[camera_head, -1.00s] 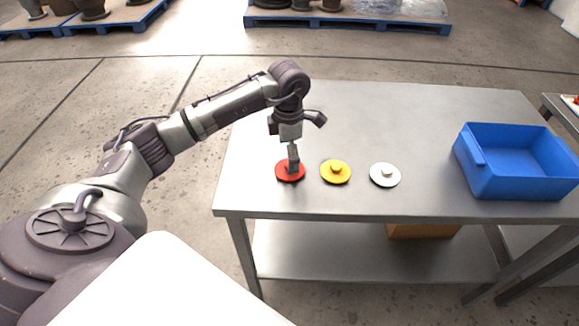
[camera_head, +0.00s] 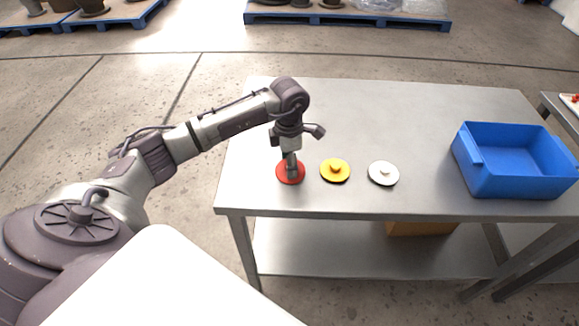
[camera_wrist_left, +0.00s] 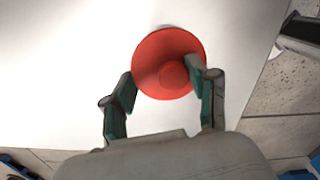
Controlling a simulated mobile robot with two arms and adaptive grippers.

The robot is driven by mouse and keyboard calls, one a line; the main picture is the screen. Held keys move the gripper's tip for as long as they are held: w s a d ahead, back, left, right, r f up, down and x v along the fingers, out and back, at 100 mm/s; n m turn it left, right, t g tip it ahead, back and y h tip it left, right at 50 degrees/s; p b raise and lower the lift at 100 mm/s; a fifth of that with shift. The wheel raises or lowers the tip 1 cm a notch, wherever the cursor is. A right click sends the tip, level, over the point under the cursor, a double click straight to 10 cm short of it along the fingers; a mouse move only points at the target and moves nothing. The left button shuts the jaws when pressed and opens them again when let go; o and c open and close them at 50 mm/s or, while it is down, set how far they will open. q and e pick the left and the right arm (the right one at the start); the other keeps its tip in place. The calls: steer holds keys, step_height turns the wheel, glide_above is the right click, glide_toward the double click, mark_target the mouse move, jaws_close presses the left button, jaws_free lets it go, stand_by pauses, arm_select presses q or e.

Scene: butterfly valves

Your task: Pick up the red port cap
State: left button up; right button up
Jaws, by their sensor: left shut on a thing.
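The red port cap (camera_head: 282,174) is a round disc with a small raised knob, at the left front of the metal table (camera_head: 440,120). My left gripper (camera_head: 291,175) points straight down over it and is shut on its knob. In the left wrist view the red cap (camera_wrist_left: 158,50) lies between the two fingers of my left gripper (camera_wrist_left: 165,82). The right finger lies by the knob; the left finger overlaps the disc's edge. The cap looks to be at table level; I cannot tell any small gap beneath. My right gripper is not in view.
A yellow cap (camera_head: 335,172) and a white cap (camera_head: 383,174) lie in a row to the right of the red one. A blue open bin (camera_head: 492,180) stands at the table's right end. The table behind the caps is clear.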

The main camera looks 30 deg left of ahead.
arm_select(q)
steer(key=shift+s+f, duration=0.15)
steer(key=shift+f, duration=0.1)
